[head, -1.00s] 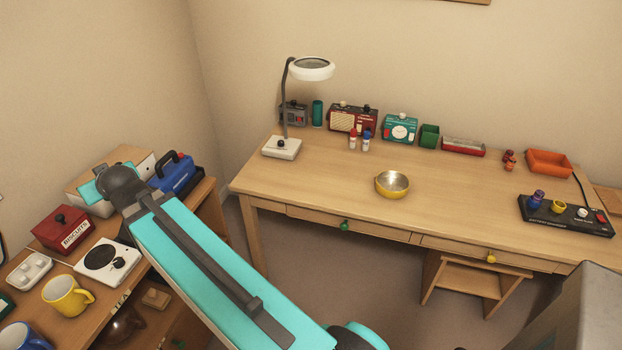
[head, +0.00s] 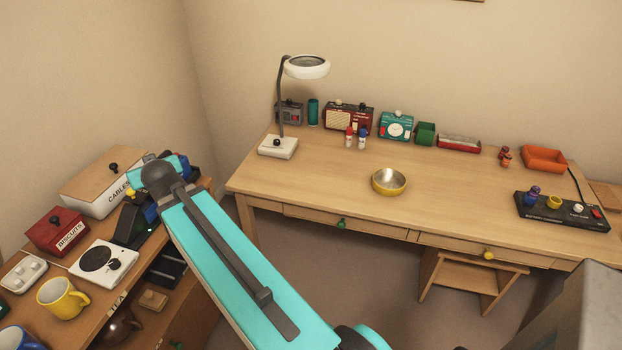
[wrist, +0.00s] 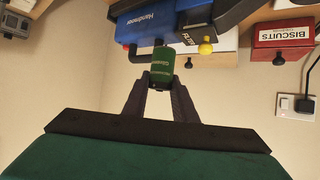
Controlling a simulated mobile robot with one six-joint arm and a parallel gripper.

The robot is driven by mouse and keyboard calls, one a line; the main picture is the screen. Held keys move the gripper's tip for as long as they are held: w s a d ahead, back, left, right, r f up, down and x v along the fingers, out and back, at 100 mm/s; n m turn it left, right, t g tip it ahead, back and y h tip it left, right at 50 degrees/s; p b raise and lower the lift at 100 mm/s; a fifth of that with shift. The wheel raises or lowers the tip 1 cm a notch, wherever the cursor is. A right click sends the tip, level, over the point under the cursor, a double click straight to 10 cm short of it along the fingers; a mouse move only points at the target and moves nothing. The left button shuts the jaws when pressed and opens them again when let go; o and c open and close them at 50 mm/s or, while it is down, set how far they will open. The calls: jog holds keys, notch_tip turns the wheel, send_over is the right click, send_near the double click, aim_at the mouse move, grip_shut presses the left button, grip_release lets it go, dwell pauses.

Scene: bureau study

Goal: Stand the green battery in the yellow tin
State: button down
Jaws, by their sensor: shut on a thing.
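The green battery (wrist: 162,62) is between the fingertips of my gripper (wrist: 160,84) in the wrist view, with its banded end sticking out past them. My gripper is shut on it. In the head view my gripper is dark and low over the left cabinet, and I cannot make out the battery there. The yellow tin (head: 389,189) is a low round open vessel with a silvery inside. It stands near the middle of the desk, far to the right of my gripper, and looks empty.
On the left cabinet are a CABLES box (head: 98,186), a red BISCUITS tin (head: 57,232), a white hotplate (head: 103,262) and a yellow mug (head: 64,296). A blue toolbox (wrist: 150,22) is close to the battery. The desk (head: 310,185) is clear around the yellow tin; a lamp (head: 280,147) stands left.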

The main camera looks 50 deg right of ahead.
jog(key=s+d+f+m+g+h, duration=0.25)
jog(key=s+d, duration=0.45)
jog(key=d, duration=0.6)
jog(key=s+d+f+m+g+h+b, duration=0.15)
jog(key=s+d+f+m, duration=0.25)
jog(key=s+d, duration=0.65)
jog(key=s+d+f+m+g+h, duration=0.25)
jog(key=s+d, duration=0.25)
jog(key=d, duration=1)
jog(key=s+d+f+m+g, duration=0.2)
jog(key=s+d, duration=0.4)
jog(key=s, duration=0.6)
jog(key=s+d+f+m+g+h, duration=0.1)
jog(key=s+d+f+m+g, duration=0.2)
jog(key=s, duration=1)
jog(key=s+d+f+m+g+h, duration=0.1)
jog(key=s+d+f+m+g, duration=0.1)
jog(key=s+d, duration=0.7)
jog(key=s+m+g, duration=0.1)
jog(key=s, duration=0.2)
jog(key=shift+s+f+m+b, duration=0.2)
jog(key=shift+s+m+b, duration=0.1)
jog(key=shift+s+b, duration=0.05)
jog(key=shift+w+d+g, duration=0.1)
jog(key=shift+w+g, duration=0.05)
jog(key=shift+g, duration=0.1)
